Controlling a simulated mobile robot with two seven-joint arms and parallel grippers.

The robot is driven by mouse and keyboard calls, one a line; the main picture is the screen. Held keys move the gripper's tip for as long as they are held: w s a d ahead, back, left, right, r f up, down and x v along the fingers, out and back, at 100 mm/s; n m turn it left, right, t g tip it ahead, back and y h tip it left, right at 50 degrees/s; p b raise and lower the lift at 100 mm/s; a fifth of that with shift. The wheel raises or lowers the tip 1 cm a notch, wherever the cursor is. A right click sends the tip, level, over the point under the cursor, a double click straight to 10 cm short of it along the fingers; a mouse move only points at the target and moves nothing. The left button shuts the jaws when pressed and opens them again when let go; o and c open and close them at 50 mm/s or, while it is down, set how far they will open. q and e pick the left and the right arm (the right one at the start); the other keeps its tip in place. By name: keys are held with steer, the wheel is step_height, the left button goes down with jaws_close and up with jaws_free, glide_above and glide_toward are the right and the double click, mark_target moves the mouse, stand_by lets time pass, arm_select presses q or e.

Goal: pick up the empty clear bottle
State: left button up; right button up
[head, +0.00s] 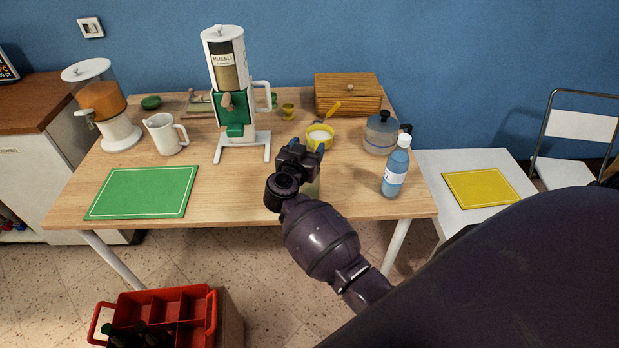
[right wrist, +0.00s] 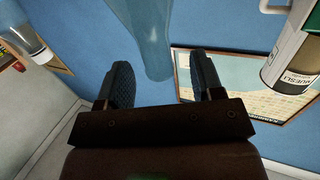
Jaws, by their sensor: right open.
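The clear bottle (right wrist: 148,35) is see-through and pale blue in the right wrist view, which appears upside down. Its narrow end reaches between the spread fingers of my right gripper (right wrist: 158,88), with gaps on both sides. In the head view the right gripper (head: 305,158) is over the front middle of the table and hides most of this bottle. A pale see-through patch of the bottle (head: 313,188) shows just beside the gripper. The right gripper is open and holds nothing. My left gripper is not in view.
A blue water bottle (head: 394,178) with a white cap stands to the right on the wooden table (head: 240,200). Behind are a yellow bowl (head: 315,143), a kettle (head: 378,137) and the muesli dispenser (head: 234,100). A green mat (head: 143,192) lies left. A red crate (head: 165,305) is below.

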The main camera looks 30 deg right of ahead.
mark_target(312, 142)
steer(key=shift+x, duration=1.9)
steer(key=shift+f, duration=0.1)
steer(key=shift+c, duration=0.4)
jaws_close()
